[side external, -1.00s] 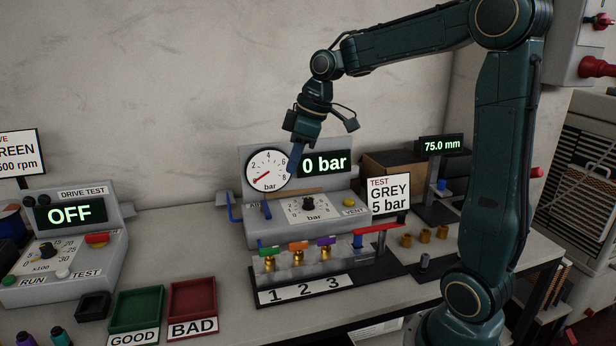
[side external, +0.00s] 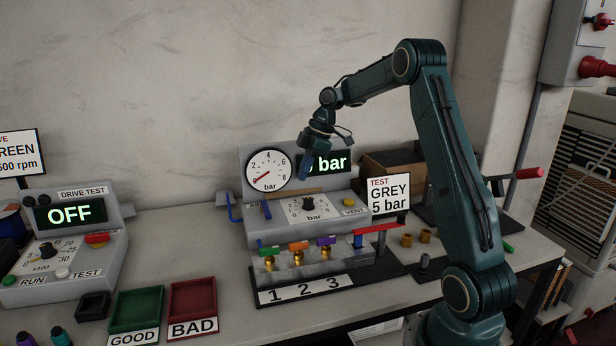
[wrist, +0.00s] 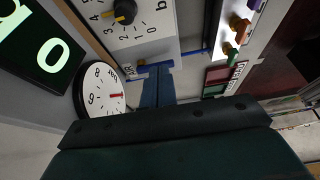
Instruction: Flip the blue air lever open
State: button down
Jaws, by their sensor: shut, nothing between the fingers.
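The blue air lever (side external: 266,210) stands at the front left of the grey pressure panel (side external: 340,228), beside the partly hidden AIR label. In the wrist view the blue lever (wrist: 155,67) lies crosswise just beyond my blue fingertips, which overlap it in the picture. My gripper (side external: 303,178) is shut and empty, pointing down above the panel, up and to the right of the lever in the side view. A gap shows there between fingertips and lever. The gauge (side external: 268,170) needle points near zero. The bar display (side external: 328,162) is partly hidden by my gripper.
A pressure knob (side external: 308,204) and yellow VENT button (side external: 349,202) sit on the panel. A blue pipe (side external: 232,208) bends at its left side. In front, a fixture (side external: 310,262) holds several fittings, with a red lever (side external: 376,229) at its right.

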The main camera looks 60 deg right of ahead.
aim_at(266, 212)
jog(key=shift+d+f, duration=0.2)
jog(key=shift+d, duration=0.05)
jog(key=shift+f, duration=0.1)
jog(key=x, duration=1)
jog(key=shift+a, duration=0.1)
jog(key=shift+w+a, duration=0.75)
jog(key=shift+w, duration=0.05)
jog(key=shift+w+a, duration=0.6)
